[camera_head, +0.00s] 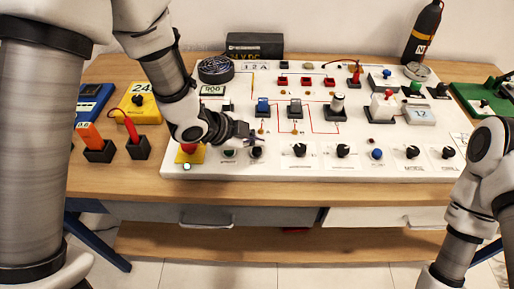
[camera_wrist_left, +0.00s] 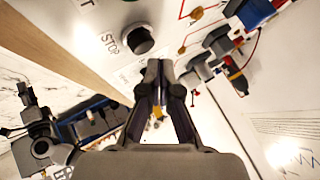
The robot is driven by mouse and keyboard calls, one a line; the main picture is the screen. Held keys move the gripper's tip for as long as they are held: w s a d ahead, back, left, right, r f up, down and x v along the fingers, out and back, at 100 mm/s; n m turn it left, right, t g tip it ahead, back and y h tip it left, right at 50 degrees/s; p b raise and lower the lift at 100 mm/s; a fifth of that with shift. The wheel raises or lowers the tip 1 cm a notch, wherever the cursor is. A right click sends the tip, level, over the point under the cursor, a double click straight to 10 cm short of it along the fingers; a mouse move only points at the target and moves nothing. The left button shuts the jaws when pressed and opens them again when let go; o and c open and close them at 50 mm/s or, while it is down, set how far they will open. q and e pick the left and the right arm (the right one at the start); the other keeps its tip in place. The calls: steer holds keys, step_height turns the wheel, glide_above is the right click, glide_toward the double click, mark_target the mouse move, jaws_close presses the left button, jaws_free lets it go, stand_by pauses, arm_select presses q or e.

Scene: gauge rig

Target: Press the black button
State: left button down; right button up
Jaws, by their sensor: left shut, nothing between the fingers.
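The black button (camera_head: 257,152) is on the white panel's front edge area, just below my left fingertips in the head view. In the left wrist view a black round button (camera_wrist_left: 137,38) stands beside the word STOP, ahead and a little left of the fingertips. My left gripper (camera_head: 248,138) is shut and empty, and its fingertips also show in the left wrist view (camera_wrist_left: 160,68). I cannot tell whether they touch the panel; they look apart from the button. My right gripper is out of view; only my right arm shows at the right.
The white panel (camera_head: 190,170) carries several knobs, switches and sockets. A red and yellow emergency button (camera_head: 188,153) sits under my left wrist, with a green button (camera_head: 229,152) beside the black one. A black bottle (camera_head: 423,32) stands behind.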

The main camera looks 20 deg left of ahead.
mark_target(255, 151)
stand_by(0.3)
arm_select(q)
steer(key=shift+f+b, duration=0.3)
steer(key=shift+f, duration=0.1)
steer(key=shift+f+b, duration=0.45)
steer(key=shift+f, duration=0.1)
stand_by(0.5)
steer(key=shift+r, duration=0.15)
steer(key=shift+r+p, duration=0.85)
steer(key=shift+p, duration=0.1)
step_height(255, 151, up, 5)
steer(key=p, duration=0.4)
steer(key=shift+p, duration=0.4)
